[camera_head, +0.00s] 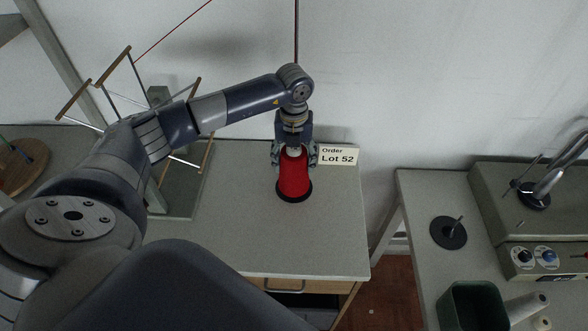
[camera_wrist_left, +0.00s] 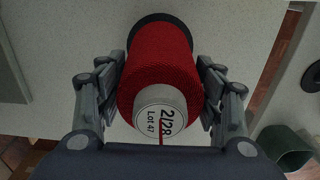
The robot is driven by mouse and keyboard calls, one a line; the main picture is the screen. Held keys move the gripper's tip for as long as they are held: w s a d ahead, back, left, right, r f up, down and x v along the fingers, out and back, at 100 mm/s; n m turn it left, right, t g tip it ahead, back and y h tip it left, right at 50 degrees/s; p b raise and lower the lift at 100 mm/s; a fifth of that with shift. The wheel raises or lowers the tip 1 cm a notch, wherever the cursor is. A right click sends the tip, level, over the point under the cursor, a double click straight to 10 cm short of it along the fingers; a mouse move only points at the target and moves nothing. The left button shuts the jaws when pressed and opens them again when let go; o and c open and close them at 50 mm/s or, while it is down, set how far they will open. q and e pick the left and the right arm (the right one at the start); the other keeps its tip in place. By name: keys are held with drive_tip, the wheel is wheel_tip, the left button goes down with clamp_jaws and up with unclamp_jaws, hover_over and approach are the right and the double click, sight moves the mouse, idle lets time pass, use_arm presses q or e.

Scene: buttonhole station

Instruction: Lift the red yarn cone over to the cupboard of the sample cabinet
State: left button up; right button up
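The red yarn cone (camera_head: 294,180) stands upright on the grey table, its black base at the bottom. My left gripper (camera_head: 294,156) reaches down over it from above, one finger on each side of its upper part. In the left wrist view the fingers (camera_wrist_left: 161,85) lie against both sides of the red yarn cone (camera_wrist_left: 160,65), and its pale top is labelled "2/28 Lot 47". The gripper looks shut on the cone. My right gripper is out of view. I cannot make out the sample cabinet's cupboard.
A sign "Order Lot 52" (camera_head: 337,155) stands just behind the cone. A wooden-armed yarn rack (camera_head: 130,85) is at the left, partly behind my arm. A second table at the right holds a black disc with a peg (camera_head: 448,232), a dark green bin (camera_head: 472,307) and a machine (camera_head: 540,215).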

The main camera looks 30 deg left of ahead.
use_arm(q)
drive_tip(key=shift+r, duration=0.1)
drive_tip(key=shift+w+r+b, duration=0.1)
drive_tip(key=shift+r+b, duration=0.2)
drive_tip(key=shift+r, duration=0.05)
wheel_tip(320, 180, up, 8)
drive_tip(key=b, duration=0.3)
drive_tip(key=shift+f, duration=0.15)
wheel_tip(320, 180, up, 6)
drive_tip(key=p, duration=0.3)
drive_tip(key=shift+f, duration=0.1)
drive_tip(key=shift+f, duration=0.1)
